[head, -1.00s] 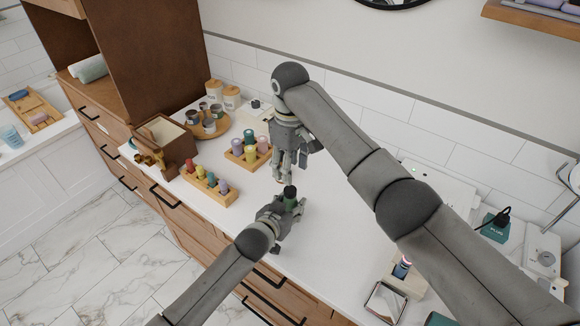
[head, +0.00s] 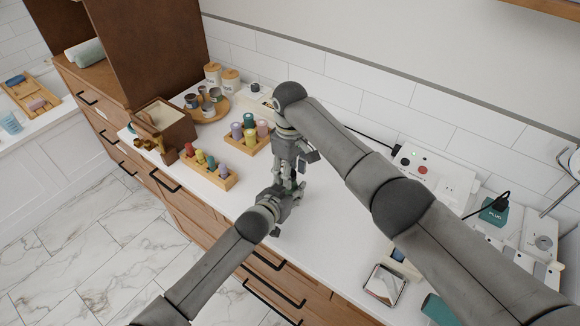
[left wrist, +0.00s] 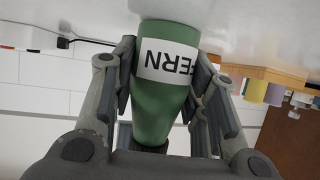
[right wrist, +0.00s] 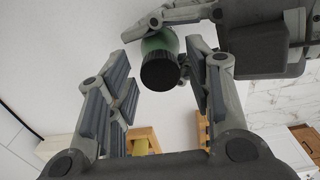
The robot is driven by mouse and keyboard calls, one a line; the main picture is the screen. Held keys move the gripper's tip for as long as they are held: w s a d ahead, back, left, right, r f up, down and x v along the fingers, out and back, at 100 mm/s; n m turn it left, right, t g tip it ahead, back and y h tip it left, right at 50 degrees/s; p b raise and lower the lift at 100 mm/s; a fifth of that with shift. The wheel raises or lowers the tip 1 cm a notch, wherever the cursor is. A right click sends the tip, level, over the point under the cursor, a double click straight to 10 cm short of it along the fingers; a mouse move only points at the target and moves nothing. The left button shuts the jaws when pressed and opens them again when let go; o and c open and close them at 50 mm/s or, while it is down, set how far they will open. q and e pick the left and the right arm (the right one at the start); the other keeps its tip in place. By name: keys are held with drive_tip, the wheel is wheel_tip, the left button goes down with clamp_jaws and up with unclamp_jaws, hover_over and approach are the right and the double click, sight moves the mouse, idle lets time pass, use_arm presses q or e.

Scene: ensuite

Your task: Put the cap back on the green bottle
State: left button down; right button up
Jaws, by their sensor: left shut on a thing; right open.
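The green bottle (left wrist: 163,105) carries a white label and looks upright on the counter. My left gripper (head: 290,193) is shut on the bottle, with its fingers on both sides in the left wrist view. The dark cap (right wrist: 161,71) sits at the bottle's top in the right wrist view. Whether it is fully seated I cannot tell. My right gripper (right wrist: 160,75) is open above the bottle, its fingers on either side of the cap with gaps. In the head view the grippers hide most of the bottle.
Two wooden racks of coloured bottles (head: 208,172) (head: 249,134) stand to the left on the white counter (head: 330,225). A wooden box (head: 166,122) and a round tray (head: 208,111) stand farther left. A white device (head: 425,170) and a small mirror-like tray (head: 385,284) are to the right.

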clamp_jaws()
drive_tip(key=shift+o, duration=0.6)
unclamp_jaws()
wheel_tip(320, 180, up, 12)
idle(0.3)
use_arm(q)
drive_tip(key=c, duration=0.8)
unclamp_jaws()
drive_tip(key=shift+o, duration=0.2)
